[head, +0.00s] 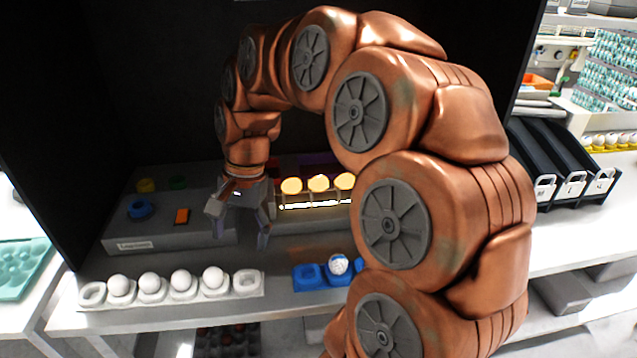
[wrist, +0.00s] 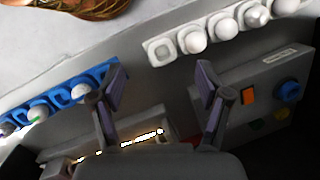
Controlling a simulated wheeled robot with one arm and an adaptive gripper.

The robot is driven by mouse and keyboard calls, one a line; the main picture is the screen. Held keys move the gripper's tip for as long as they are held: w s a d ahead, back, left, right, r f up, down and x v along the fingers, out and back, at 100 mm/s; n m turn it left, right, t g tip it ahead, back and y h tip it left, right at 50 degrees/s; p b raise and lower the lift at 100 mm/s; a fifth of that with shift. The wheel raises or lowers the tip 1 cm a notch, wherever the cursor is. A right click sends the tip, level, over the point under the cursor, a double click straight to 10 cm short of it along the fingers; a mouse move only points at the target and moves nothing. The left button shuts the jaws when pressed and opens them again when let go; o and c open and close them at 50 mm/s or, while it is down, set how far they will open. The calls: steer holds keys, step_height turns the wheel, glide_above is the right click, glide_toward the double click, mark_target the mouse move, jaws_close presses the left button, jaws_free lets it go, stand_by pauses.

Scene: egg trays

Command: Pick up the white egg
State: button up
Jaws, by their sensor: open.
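Several white eggs, one of them (head: 213,278), sit in a row in a white tray (head: 247,283) with an empty cup at each end. The eggs (wrist: 191,42) and the tray (wrist: 160,50) also show in the wrist view. A whitish, patterned egg (head: 338,265) sits in a blue tray (head: 307,279), partly hidden behind my arm. The wrist view shows more of the blue tray (wrist: 62,93), with a white egg (wrist: 82,91) and other eggs. My gripper (head: 239,238) is open and empty, above and behind the white tray's right end. Its spread fingers (wrist: 160,85) touch no egg.
A grey panel (head: 130,246) with a blue ring (head: 140,208) and an orange switch (head: 182,216) stands behind the white tray. Glowing yellow round lamps (head: 318,184) are right of my gripper. A teal tray (head: 22,262) lies far left. Black bins (head: 560,165) stand right.

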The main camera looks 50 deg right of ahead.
steer(key=w+d+m+t, duration=0.1)
steer(key=w+d+m, duration=0.35)
steer(key=d, duration=0.25)
steer(key=m+t+p, duration=0.1)
steer(key=m+t, duration=0.1)
steer(key=m, duration=1.1)
glide_above(322, 177)
steer(key=s, duration=0.2)
step_height(322, 177, down, 2)
steer(key=shift+t, duration=0.3)
steer(key=shift+d+p+x, duration=0.2)
steer(key=shift+p+x, duration=0.25)
steer(key=shift+x, duration=0.75)
steer(key=shift+d+p+x, duration=0.2)
steer(key=shift+p+x, duration=0.25)
steer(key=shift+x, duration=0.75)
steer(key=shift+d+p+x, duration=0.2)
steer(key=shift+p+x, duration=0.25)
steer(key=shift+x, duration=0.7)
steer(key=shift+f, duration=0.15)
steer(key=c, duration=0.7)
